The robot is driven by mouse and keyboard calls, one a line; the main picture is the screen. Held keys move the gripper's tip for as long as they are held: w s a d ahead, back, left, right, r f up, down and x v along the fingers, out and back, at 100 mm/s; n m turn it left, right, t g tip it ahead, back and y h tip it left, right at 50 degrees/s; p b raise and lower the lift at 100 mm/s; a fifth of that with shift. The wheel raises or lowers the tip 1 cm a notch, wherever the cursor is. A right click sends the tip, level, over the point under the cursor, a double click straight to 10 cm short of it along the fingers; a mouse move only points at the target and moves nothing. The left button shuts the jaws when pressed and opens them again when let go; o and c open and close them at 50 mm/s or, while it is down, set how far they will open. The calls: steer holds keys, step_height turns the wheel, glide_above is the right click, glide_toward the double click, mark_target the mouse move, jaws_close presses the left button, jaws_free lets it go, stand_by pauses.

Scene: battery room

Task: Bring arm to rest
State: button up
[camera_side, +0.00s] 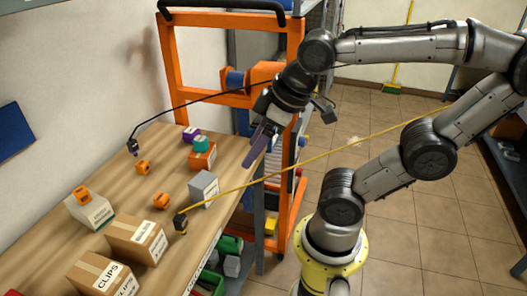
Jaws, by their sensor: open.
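My gripper (262,143) is at the end of my grey arm, pointing down over the right edge of the wooden table (182,178). Its dark fingers are open, and I see nothing between them. It is to the right of the orange block with a teal piece on top (203,155), apart from it. My arm reaches in from the right, raised above the floor. The exact gap between the fingers is hard to see from this angle.
A grey box (204,187), cardboard boxes (136,240) and small orange parts (161,201) lie on the table. An orange cart (168,60) stands behind. A yellow cable (330,155) and a black cable (185,100) cross the area. The tiled floor (395,230) at right is clear.

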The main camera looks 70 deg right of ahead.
steer(key=shift+s+f+m, duration=0.65)
steer(key=shift+s+m, duration=0.25)
